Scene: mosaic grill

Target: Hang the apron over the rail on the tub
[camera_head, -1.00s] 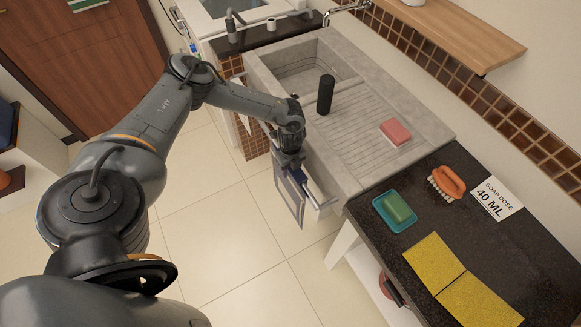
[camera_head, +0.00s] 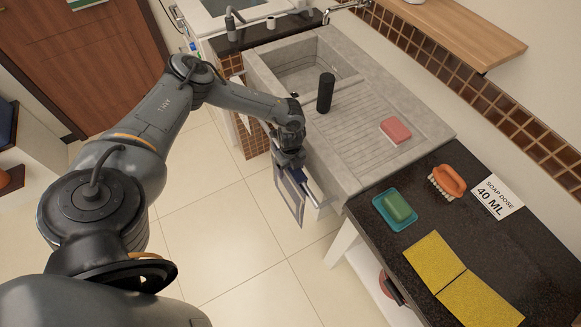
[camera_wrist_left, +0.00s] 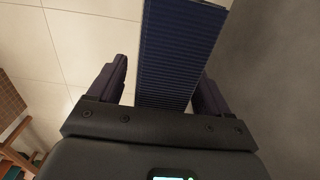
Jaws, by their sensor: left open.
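The apron (camera_head: 289,198) is dark blue with a pale edge. It hangs down at the front of the grey stone tub (camera_head: 408,152), beside the rail (camera_head: 319,200). My left gripper (camera_head: 290,163) is right above the apron's top, close to the tub's front. In the left wrist view the ribbed blue cloth of the apron (camera_wrist_left: 178,62) lies between the spread fingers of my left gripper (camera_wrist_left: 160,88), with gaps on both sides. The gripper hides the apron's top, so I cannot tell how it sits over the rail. My right gripper is not in view.
The dark counter (camera_head: 480,240) at the right holds a green soap in a teal dish (camera_head: 381,211), an orange brush (camera_head: 447,181) and yellow cloths (camera_head: 434,262). The floor (camera_head: 225,235) before the tub is clear.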

